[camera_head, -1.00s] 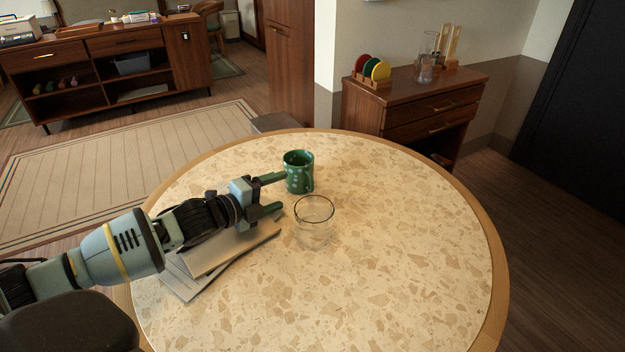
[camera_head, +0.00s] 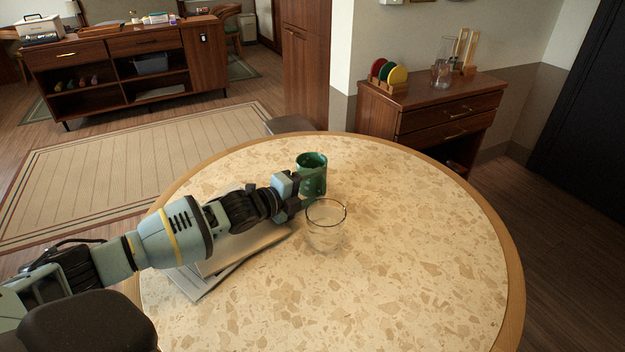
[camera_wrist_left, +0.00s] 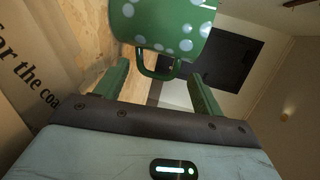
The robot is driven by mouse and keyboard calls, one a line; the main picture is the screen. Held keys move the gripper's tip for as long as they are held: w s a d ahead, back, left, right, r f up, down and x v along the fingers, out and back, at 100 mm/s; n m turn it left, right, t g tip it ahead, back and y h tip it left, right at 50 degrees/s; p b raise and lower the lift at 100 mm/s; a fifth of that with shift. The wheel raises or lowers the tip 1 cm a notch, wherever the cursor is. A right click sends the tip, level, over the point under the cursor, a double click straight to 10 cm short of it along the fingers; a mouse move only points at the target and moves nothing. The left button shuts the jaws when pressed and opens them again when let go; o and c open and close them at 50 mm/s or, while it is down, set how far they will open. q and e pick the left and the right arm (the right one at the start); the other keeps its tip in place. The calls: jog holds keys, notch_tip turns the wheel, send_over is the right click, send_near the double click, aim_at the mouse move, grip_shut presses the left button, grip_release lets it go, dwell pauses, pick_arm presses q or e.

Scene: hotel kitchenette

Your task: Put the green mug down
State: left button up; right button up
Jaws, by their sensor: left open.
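The green mug (camera_head: 313,172) with pale spots stands upright on the round speckled table (camera_head: 410,260), toward its far side. My left gripper (camera_head: 302,193) is open right beside the mug, at its near left side, and partly covers it in the head view. In the left wrist view the mug (camera_wrist_left: 165,22) fills the top, and its handle points toward my left gripper (camera_wrist_left: 158,82), lying between the two spread fingers. I cannot tell whether a finger touches the handle. My right gripper is in neither view.
A clear glass (camera_head: 326,228) stands just in front of the mug, close to my left gripper. Books or papers (camera_head: 240,248) lie under my left arm; a printed cover (camera_wrist_left: 28,85) shows in the left wrist view. The table's right side is clear.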

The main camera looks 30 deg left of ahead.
pick_arm(q)
jog(key=shift+d+b+x, duration=0.2)
jog(key=shift+b+x, duration=0.1)
jog(key=shift+x, duration=2.35)
jog(key=shift+s, duration=0.1)
jog(key=shift+r, duration=0.15)
jog(key=c, duration=1.4)
jog(key=shift+r, duration=0.45)
jog(key=r, duration=0.2)
jog(key=shift+s+a+r, duration=0.25)
jog(key=shift+a+r, duration=0.05)
jog(key=shift+r, duration=0.05)
jog(key=s+a, duration=0.3)
jog(key=s+a+r, duration=0.1)
jog(key=s+a, duration=0.6)
jog(key=shift+s+a+r, duration=0.2)
jog(key=shift+s+a, duration=0.15)
jog(key=shift+s, duration=0.05)
